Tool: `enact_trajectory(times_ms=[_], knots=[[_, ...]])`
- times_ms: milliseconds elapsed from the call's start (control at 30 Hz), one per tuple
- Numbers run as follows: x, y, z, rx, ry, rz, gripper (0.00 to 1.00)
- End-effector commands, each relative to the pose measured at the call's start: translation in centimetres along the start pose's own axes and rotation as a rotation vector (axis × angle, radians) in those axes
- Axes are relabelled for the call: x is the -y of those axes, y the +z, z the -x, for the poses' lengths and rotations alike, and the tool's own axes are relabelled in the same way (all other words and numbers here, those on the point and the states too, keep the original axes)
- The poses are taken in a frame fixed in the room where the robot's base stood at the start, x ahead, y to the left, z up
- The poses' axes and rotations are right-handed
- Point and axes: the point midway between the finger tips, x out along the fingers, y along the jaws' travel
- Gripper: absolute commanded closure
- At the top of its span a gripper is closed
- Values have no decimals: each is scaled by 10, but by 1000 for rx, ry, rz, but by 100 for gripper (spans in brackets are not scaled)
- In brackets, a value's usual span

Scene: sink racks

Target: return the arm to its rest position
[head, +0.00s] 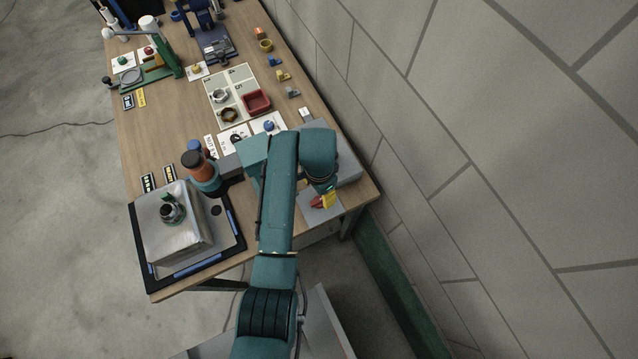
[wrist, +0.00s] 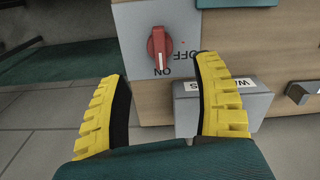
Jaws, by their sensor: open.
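My arm reaches over the near right corner of the workbench. My gripper (head: 328,200) has yellow ridged fingers and is pointed at the grey switch panel (head: 313,214). In the wrist view my gripper (wrist: 160,69) is open, with nothing between its fingers. The red rotary knob (wrist: 158,48) on the grey panel (wrist: 132,20) shows beyond and between the fingertips. The fingers look apart from the knob. My rest position is not marked in view.
A grey labelled box (wrist: 240,105) is close by the right finger. A block wall (head: 480,150) runs along the right; open floor (head: 60,230) lies left.

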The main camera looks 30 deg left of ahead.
Motion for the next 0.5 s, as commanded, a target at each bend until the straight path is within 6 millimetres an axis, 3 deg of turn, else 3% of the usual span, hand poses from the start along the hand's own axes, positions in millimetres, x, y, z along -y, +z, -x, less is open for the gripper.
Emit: enact_trajectory(times_ms=[100,200,500], knots=[[0,0,22,-1,-1,0,34],[0,0,31,1,0,0,34],[0,0,34,2,2,0,34]])
